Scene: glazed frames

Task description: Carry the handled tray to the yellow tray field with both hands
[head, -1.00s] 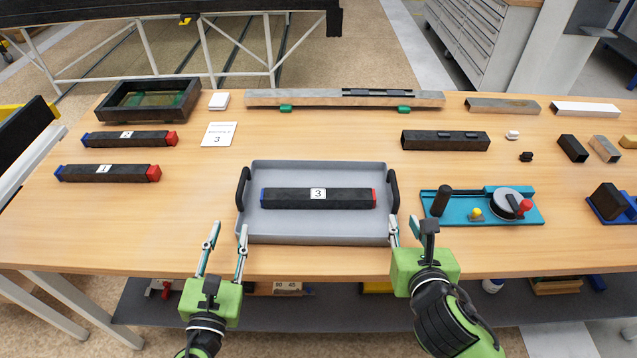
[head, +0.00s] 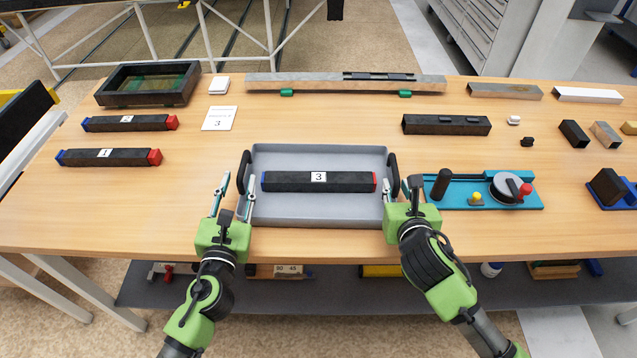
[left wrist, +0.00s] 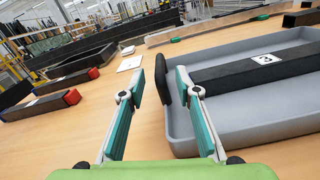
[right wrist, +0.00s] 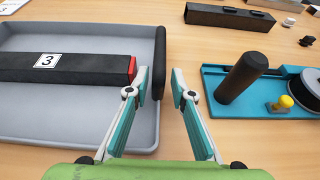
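The grey handled tray (head: 320,210) lies flat on the wooden table, with a black bar labelled 3 (head: 318,182) inside it. My left gripper (head: 236,187) is open, with its fingertips on either side of the tray's left black handle (left wrist: 162,80). No clear grip on the handle shows. My right gripper (head: 401,188) is open at the right black handle (right wrist: 161,65), which sits just ahead of and between its fingertips. I cannot make out a yellow tray field on the tabletop.
Left of the tray lie bars labelled 1 (head: 108,158) and 2 (head: 130,123). A dark open box (head: 150,98) stands behind them. A teal fixture (head: 465,200) with a black upright handle is close on the right. The table between tray and rear beam (head: 320,84) is mostly clear.

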